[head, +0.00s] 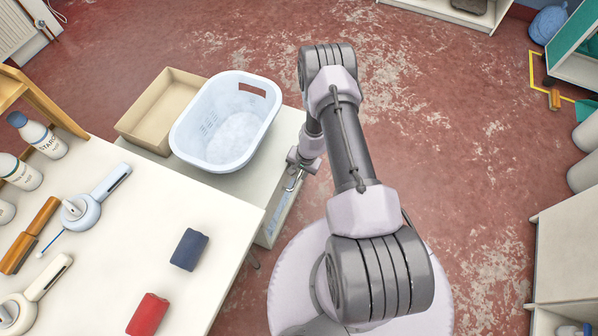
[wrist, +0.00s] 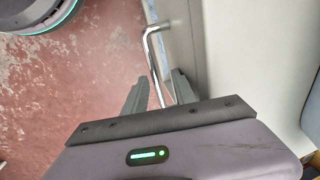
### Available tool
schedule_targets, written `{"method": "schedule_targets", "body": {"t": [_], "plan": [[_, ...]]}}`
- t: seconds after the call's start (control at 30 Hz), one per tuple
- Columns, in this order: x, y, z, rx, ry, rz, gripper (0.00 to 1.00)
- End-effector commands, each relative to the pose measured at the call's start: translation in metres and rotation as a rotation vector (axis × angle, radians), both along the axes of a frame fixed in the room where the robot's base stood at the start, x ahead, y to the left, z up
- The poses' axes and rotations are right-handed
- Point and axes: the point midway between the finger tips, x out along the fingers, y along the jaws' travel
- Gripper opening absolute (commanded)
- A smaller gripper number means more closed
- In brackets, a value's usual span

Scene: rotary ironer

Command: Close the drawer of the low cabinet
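The low cabinet (head: 289,128) is pale and stands beyond the white table, with a basket and a box on top. Its drawer front (head: 275,217) shows partly on the right side, next to my arm; how far it stands out is hard to tell. The bent metal handle (head: 294,181) is on that front. In the wrist view the handle (wrist: 154,58) runs down between the two dark fingers of my gripper (wrist: 157,88). The fingers are apart, with gaps beside the bar. In the head view my gripper (head: 303,163) is small and partly hidden by my arm.
A light blue laundry basket (head: 205,148) and an open cardboard box (head: 140,122) stand on the cabinet. The white table (head: 190,205) at lower left holds bottles, tools and two rolled cloths. Worn red floor (head: 460,130) is clear right of my arm. Shelving (head: 570,240) stands far right.

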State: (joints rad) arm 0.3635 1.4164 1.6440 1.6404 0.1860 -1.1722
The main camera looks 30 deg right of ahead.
Motion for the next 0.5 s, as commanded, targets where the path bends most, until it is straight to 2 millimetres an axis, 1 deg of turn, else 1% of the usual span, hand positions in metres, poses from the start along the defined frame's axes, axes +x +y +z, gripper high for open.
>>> {"method": "schedule_targets", "body": {"t": [0.17,0.27,0.37,0.5], "plan": [[-0.001,0.000,0.000,-0.001,0.001,0.000,0.32],[-0.002,-0.001,0.009,0.000,0.001,-0.001,0.32],[-0.004,-0.004,0.028,-0.001,0.000,-0.002,0.32],[-0.009,-0.007,0.064,-0.001,0.000,-0.001,0.32]]}}
